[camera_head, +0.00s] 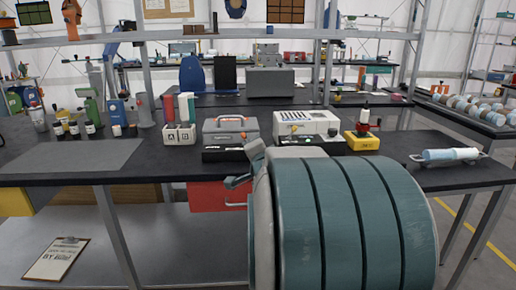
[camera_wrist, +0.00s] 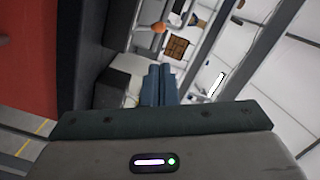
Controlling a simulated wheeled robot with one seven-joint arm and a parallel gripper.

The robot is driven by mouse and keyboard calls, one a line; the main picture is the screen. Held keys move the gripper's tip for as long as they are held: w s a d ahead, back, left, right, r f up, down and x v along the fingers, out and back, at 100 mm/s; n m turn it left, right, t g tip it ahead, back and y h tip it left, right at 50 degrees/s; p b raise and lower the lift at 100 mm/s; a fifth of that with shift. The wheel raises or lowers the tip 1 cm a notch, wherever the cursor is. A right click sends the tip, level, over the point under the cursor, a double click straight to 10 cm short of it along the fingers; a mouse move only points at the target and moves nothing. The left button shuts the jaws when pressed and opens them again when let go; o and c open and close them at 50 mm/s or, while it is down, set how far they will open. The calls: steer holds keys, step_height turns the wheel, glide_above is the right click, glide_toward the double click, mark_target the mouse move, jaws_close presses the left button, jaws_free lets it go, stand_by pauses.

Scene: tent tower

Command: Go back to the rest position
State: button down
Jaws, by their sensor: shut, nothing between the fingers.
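My gripper (camera_wrist: 160,70) shows in the wrist view as two teal fingers side by side, closed together with nothing between them. It points away from the workbench surface, toward shelving and a pale wall seen at a tilt. In the head view my teal and grey arm fills the lower middle, in front of the workbench (camera_head: 70,157). The arm hides part of the bench's front edge and the floor behind it.
Bottles (camera_head: 90,122) stand at left. A clipboard (camera_head: 56,259) lies on the lower shelf. The front-left benchtop is clear.

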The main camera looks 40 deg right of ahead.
steer(key=shift+a, duration=0.1)
stand_by(0.3)
steer(key=s+a+r+n+g+y+p, duration=0.2)
steer(key=s+a+n+p, duration=0.4)
steer(key=a+p, duration=0.3)
steer(key=s+a+r+n+g+y+p, duration=0.1)
steer(key=s+a+n+g+y+p, duration=0.3)
steer(key=s+a+n+g+p, duration=0.3)
steer(key=a+p, duration=0.1)
steer(key=a, duration=0.4)
steer(key=shift+a+r+y+p, duration=0.3)
steer(key=shift+r+p, duration=0.1)
steer(key=c, duration=1.9)
jaws_free()
steer(key=s+a+r+n+g+y+p, duration=0.1)
steer(key=s+a+n+g+p, duration=0.2)
steer(key=s, duration=0.5)
steer(key=shift+s+a+n+g+p, duration=0.3)
steer(key=shift+a+n+g+p, duration=0.15)
steer(key=shift+a+n, duration=0.35)
steer(key=shift+o, duration=1)
steer(key=shift+s+a, duration=0.1)
steer(key=shift+s, duration=0.15)
